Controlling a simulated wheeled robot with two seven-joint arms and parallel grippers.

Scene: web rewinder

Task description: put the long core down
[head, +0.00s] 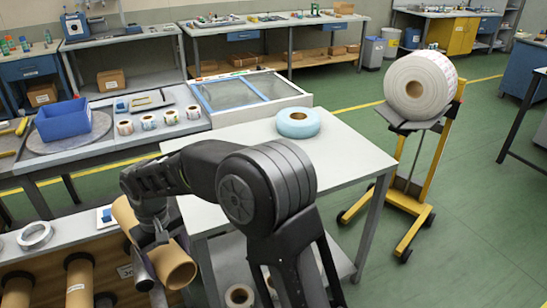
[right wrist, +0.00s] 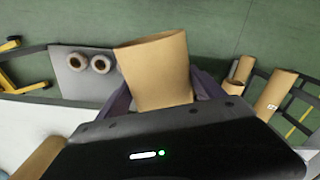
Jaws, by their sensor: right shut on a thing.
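The long core (head: 174,266) is a brown cardboard tube, held tilted at the lower left of the head view. Its open end faces the lower right, and its other part shows at the upper left behind my gripper. My right gripper (head: 155,243) is shut on it around the middle, and the jaws hide part of the tube. In the right wrist view the core (right wrist: 158,75) stands out between the two fingers of my right gripper (right wrist: 160,100). My left gripper is in neither view.
Brown cores stand in a rack (head: 78,280) at the lower left; several also show in the right wrist view (right wrist: 275,93). A white table (head: 345,150) bears a blue roll (head: 298,122). A yellow lift stand (head: 415,215) holds a large white roll (head: 420,85).

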